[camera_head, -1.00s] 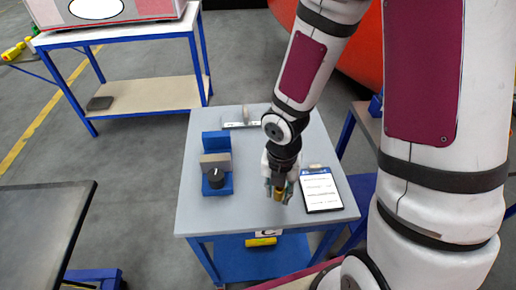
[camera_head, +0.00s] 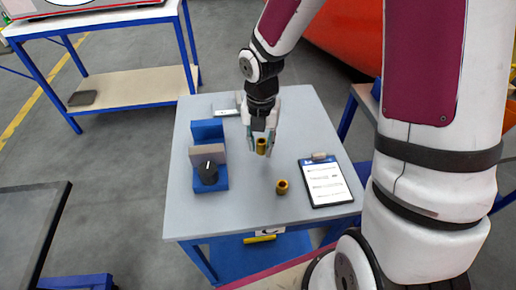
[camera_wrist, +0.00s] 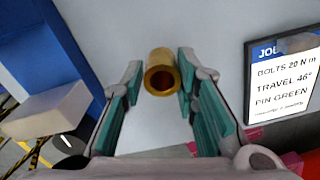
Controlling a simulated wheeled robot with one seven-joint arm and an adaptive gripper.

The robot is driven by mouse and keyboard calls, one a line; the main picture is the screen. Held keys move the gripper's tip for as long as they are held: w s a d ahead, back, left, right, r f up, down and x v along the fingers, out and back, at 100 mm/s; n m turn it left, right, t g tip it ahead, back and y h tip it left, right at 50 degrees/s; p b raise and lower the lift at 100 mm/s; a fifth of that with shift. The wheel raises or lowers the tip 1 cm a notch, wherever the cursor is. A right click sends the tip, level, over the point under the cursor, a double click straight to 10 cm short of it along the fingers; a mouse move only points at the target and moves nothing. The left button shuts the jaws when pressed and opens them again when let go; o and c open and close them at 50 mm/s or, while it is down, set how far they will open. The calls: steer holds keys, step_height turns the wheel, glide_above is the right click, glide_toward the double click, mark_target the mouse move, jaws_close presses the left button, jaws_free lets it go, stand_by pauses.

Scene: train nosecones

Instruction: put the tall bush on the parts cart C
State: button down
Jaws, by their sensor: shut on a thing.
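My gripper (camera_head: 262,146) is shut on a brass-coloured hollow bush (camera_head: 261,146), probably the tall bush. It is upright between the fingertips over the grey top of parts cart C (camera_head: 235,215), whose front carries a "C" label. The wrist view shows the held bush (camera_wrist: 161,76) between the teal finger pads, its open end facing the camera. Its gap to the cart top is hard to judge. A second brass bush (camera_head: 282,187) stands on the cart top, nearer the front and left of the clipboard.
A blue fixture (camera_head: 207,131) with a grey block and black knob (camera_head: 208,173) stands at left on the cart. A clipboard (camera_head: 326,183) lies at right. A small plate (camera_head: 226,112) lies at the back. Clear top remains around the standing bush.

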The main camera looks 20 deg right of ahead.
mark_target(259, 150)
steer(key=shift+w+f, duration=0.1)
steer(key=shift+w, duration=0.6)
steer(key=shift+f, duration=1.7)
steer(key=shift+f, duration=0.15)
steer(key=c, duration=1.2)
jaws_free()
steer(key=shift+c, duration=0.2)
